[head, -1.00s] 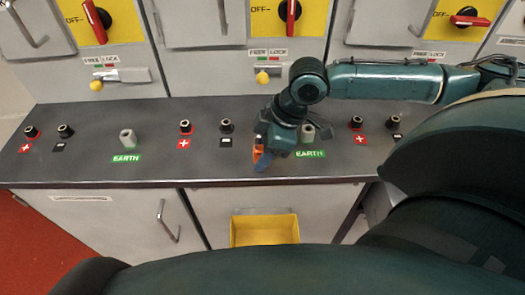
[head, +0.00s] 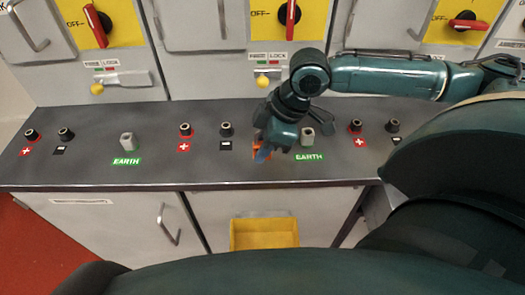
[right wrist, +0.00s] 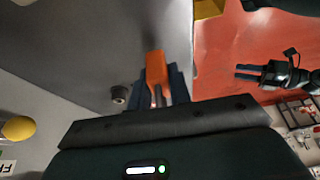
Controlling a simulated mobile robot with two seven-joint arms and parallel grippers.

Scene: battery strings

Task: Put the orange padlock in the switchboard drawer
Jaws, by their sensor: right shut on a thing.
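My right gripper (head: 262,151) is above the dark counter near its front edge, left of the right-hand EARTH label. It is shut on the orange padlock (right wrist: 155,68), which shows between the fingers in the right wrist view. In the head view the gripper mostly hides the padlock. The yellow drawer (head: 264,235) of the switchboard is pulled out below the counter, under and in front of this gripper. What is inside it is hard to see. My left gripper (right wrist: 250,73) shows small over the red floor in the right wrist view; its opening is unclear.
The counter (head: 85,172) carries several black and red terminals (head: 185,128) and grey earth posts (head: 127,140). Its front edge lies between the right gripper and the drawer. Panels with red switches (head: 291,13) and yellow-knobbed latches (head: 264,81) stand behind.

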